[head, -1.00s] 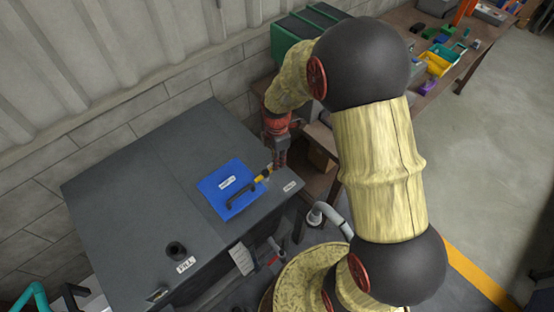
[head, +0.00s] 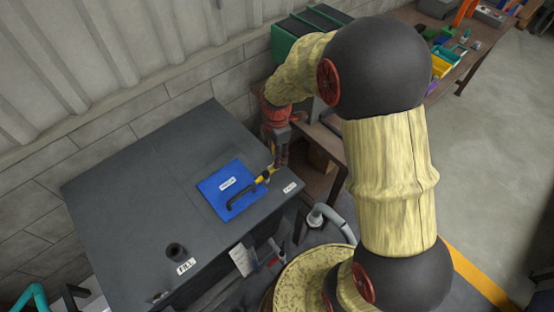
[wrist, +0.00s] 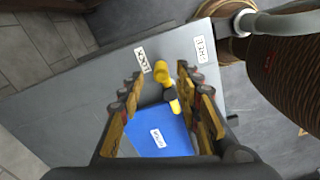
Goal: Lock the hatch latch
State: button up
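The hatch is a blue square panel (head: 222,183) with a white label, set in the top of a dark grey cabinet. It also shows in the wrist view (wrist: 150,145). A black bar handle (head: 238,196) crosses it. The yellow and black latch (head: 264,176) lies at the hatch's right edge. In the wrist view the yellow latch (wrist: 161,72) shows between the spread fingers. My gripper (head: 278,163) points down close by the latch. In the wrist view my gripper (wrist: 160,80) is open, one finger either side of the latch. I cannot tell whether either finger touches it.
The grey cabinet top (head: 130,190) is mostly clear, with a dark fill cap (head: 176,250) at its front. A grey pipe (head: 330,217) stands off the right corner. A workbench (head: 455,65) with coloured bins is beyond my arm. A block wall stands behind.

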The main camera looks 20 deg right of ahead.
notch_tip(320, 180, up, 8)
jog(key=shift+r, duration=0.15)
dwell(0.6)
jog(key=s+a+r+m+t+b, duration=0.1)
jog(key=s+r+m+t+b, duration=0.1)
jog(key=s+m, duration=0.4)
jog(key=s+a+r+m+t+b, duration=0.1)
jog(key=s+r+m+b, duration=0.2)
jog(key=s+m, duration=0.3)
jog(key=s+a+r+m+t+b, duration=0.1)
jog(key=s+r+m+t+b, duration=0.1)
jog(key=s+m+b, duration=0.2)
jog(key=s+m, duration=0.2)
jog(key=s, duration=0.2)
jog(key=shift+a+r+t+b, duration=0.25)
jog(key=shift+r+t+b, duration=0.05)
jog(key=shift+r+b, duration=0.1)
